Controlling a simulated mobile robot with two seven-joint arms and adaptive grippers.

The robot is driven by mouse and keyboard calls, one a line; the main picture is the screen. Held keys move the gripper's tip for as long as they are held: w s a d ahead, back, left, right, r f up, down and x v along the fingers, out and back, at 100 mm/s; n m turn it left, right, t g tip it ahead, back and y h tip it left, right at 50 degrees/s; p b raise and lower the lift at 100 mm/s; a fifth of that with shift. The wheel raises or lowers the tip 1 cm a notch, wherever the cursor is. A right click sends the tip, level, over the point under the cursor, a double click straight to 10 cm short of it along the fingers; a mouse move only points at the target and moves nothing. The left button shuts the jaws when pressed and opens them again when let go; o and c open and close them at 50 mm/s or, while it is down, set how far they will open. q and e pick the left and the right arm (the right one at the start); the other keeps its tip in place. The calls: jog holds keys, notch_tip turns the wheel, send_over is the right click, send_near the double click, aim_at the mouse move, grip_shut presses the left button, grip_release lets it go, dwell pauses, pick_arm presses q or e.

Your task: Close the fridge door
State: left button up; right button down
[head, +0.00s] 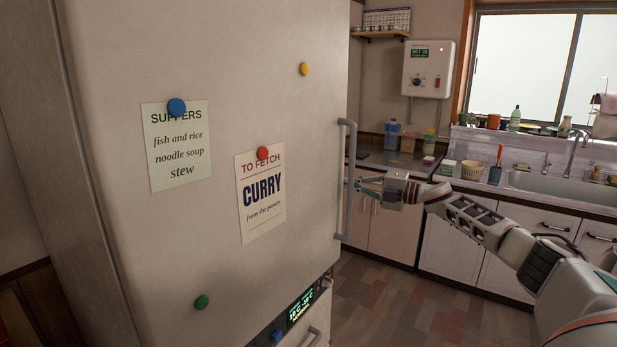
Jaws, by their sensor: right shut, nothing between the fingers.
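The fridge door (225,225) fills the left half of the head view, its pale front facing me. A vertical grey handle (346,180) runs along its right edge. Whether the door is fully shut or ajar cannot be told from here, as its far edge and the inside are hidden. My right gripper (359,186) is shut and empty. It is just right of the handle at about its mid-height, fingertips pointing left; whether it touches the handle is unclear. My left gripper is out of view.
Two paper notes (262,195) and several round magnets are on the door, with a lit display panel (304,300) below. A counter with a sink (560,188) and small items stands to the right. The tiled floor (385,300) between is clear.

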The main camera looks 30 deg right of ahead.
pick_arm(q)
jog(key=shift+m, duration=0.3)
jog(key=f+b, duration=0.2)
jog(key=b, duration=0.2)
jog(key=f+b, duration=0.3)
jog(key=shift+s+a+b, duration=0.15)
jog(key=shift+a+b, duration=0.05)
jog(key=shift+b, duration=0.2)
pick_arm(e)
jog(key=d, duration=1)
jog(key=shift+w+d+f, duration=0.15)
jog(key=shift+w+d, duration=0.05)
jog(key=shift+w, duration=0.05)
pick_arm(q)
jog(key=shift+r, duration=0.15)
